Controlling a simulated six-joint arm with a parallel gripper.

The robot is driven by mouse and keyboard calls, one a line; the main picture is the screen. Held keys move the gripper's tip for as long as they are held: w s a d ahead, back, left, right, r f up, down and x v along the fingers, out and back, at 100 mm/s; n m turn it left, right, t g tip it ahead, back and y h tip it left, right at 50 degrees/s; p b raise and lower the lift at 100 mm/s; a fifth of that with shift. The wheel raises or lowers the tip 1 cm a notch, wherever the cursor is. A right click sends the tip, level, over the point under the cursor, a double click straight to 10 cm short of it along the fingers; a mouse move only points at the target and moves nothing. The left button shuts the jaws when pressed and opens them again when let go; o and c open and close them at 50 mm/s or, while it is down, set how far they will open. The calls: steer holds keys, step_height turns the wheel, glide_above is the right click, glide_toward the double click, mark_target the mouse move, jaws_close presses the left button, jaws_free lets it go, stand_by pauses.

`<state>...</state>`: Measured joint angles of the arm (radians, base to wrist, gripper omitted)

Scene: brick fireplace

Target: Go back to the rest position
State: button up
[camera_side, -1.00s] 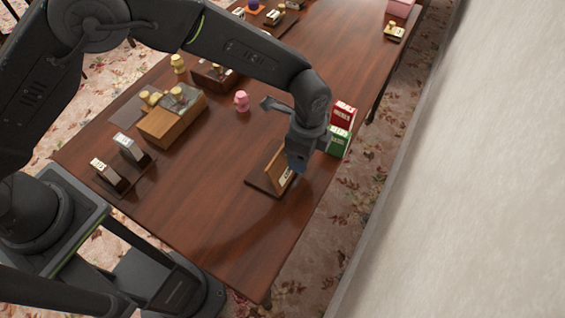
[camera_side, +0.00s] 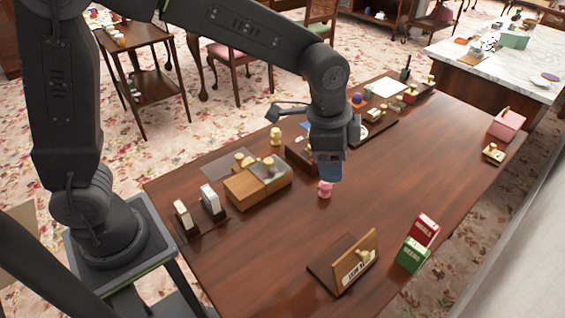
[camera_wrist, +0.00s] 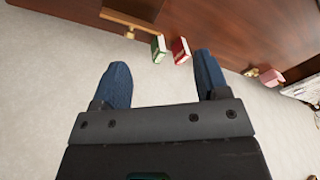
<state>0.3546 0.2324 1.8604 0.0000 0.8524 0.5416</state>
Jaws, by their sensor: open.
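My gripper (camera_side: 328,172) hangs above the middle of the brown wooden table (camera_side: 400,200) in the side view, fingers pointing down. In the wrist view my gripper (camera_wrist: 160,82) shows two blue fingertips spread apart with nothing between them. A pink figure (camera_side: 325,189) stands on the table just below the gripper in the side view; I cannot tell the exact gap. A wooden sign stand (camera_side: 350,262) with a small knob-like piece on it is at the table's front edge.
A red box (camera_side: 425,229) and a green box (camera_side: 412,256) stand at the near right edge. A wooden box (camera_side: 258,183) and two small upright pieces on a dark tray (camera_side: 205,224) are at left. A pink box (camera_side: 507,124) is far right. The right middle of the table is clear.

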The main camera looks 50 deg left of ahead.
steer(key=s+a+r+n+t, duration=0.1)
steer(key=s+a+r+n, duration=0.2)
steer(key=s+a+n, duration=0.2)
steer(key=s+a+r+n+t, duration=0.2)
steer(key=s+a+r+n, duration=0.2)
steer(key=s+a, duration=0.5)
steer(key=s+n, duration=0.1)
steer(key=s, duration=0.3)
steer(key=shift+a+t+y, duration=0.3)
steer(key=shift+y, duration=0.1)
steer(key=shift+r, duration=0.1)
